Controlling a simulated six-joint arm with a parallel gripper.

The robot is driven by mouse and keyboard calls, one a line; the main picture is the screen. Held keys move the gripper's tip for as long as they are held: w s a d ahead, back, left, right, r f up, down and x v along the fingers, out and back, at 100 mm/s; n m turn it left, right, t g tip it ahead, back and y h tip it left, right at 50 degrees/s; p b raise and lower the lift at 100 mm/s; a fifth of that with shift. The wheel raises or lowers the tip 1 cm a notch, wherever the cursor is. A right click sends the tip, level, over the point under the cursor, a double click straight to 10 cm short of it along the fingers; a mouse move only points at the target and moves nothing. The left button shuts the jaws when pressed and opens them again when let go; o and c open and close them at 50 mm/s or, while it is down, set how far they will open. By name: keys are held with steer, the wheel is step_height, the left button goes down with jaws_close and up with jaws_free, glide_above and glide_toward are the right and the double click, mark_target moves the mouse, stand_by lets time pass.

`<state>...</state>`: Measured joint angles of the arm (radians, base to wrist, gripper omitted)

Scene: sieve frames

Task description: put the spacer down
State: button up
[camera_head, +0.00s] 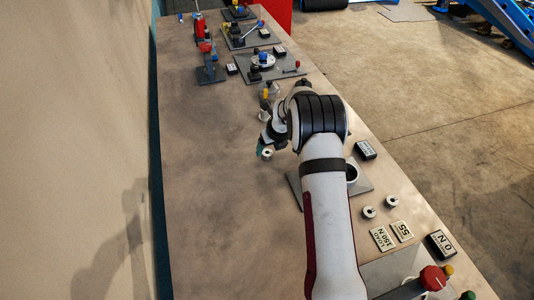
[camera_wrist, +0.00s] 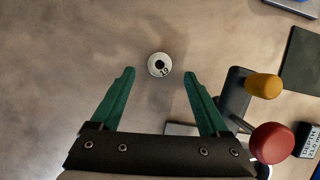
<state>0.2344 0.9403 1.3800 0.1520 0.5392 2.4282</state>
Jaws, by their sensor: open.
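A pale round spacer (camera_wrist: 160,65) with a dark centre hole and the mark "10" shows in the wrist view. It lies between and slightly beyond my green fingertips, with a clear gap on both sides. My gripper (camera_wrist: 160,74) is open and touches neither side of it. In the head view the spacer (camera_head: 267,154) shows at the end of my gripper (camera_head: 263,147), over the middle of the table. It looks flat on the tabletop, but its exact height is hard to tell. My wrist hides part of the table behind it.
A red-knobbed, yellow-knobbed fixture (camera_wrist: 270,142) stands close right of my gripper. Two more rings (camera_head: 369,212) lie near load plates (camera_head: 383,238) at the right edge. Fixtures (camera_head: 266,63) stand at the far end. The table's left side is clear.

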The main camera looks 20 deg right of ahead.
mark_target(267, 153)
steer(key=x, duration=0.3)
steer(key=shift+w+a+f, duration=0.1)
steer(key=shift+w+f, duration=0.05)
steer(key=shift+f, duration=0.05)
jaws_close()
